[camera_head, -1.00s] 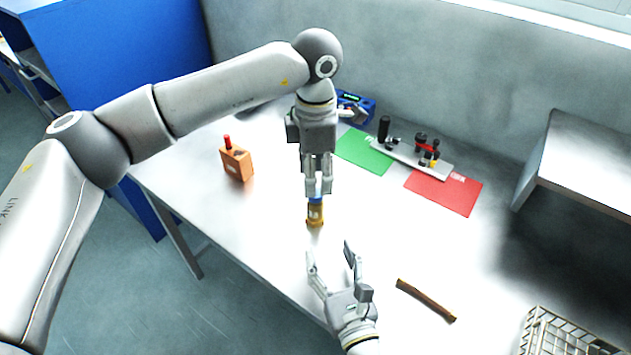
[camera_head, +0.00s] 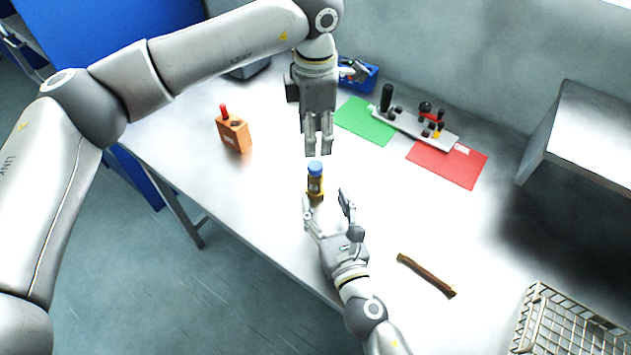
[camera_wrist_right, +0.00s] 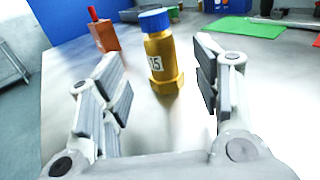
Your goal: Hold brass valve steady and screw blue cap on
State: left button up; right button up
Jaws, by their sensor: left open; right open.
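The brass valve (camera_head: 315,186) stands upright on the table, with the blue cap (camera_head: 315,168) sitting on its top. In the right wrist view the valve (camera_wrist_right: 162,62) shows a label reading 15, and the cap (camera_wrist_right: 154,20) is on it. My left gripper (camera_head: 318,153) points down just above the cap, open and apart from it. My right gripper (camera_head: 326,200) is open in front of the valve. In the wrist view its fingers (camera_wrist_right: 160,85) stand on either side, with the valve beyond and between them, not touching.
An orange block with a red top (camera_head: 234,132) stands to the left. A green mat (camera_head: 365,121), a red mat (camera_head: 447,165) and a rack of tools (camera_head: 415,130) lie at the back right. A brown stick (camera_head: 427,275) and a wire basket (camera_head: 570,325) are at the right.

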aim_at(318, 184)
jog(key=x, duration=0.7)
jog(key=shift+w+a+f, duration=0.1)
jog(key=shift+w, duration=0.25)
jog(key=shift+c, duration=0.2)
grip_shut()
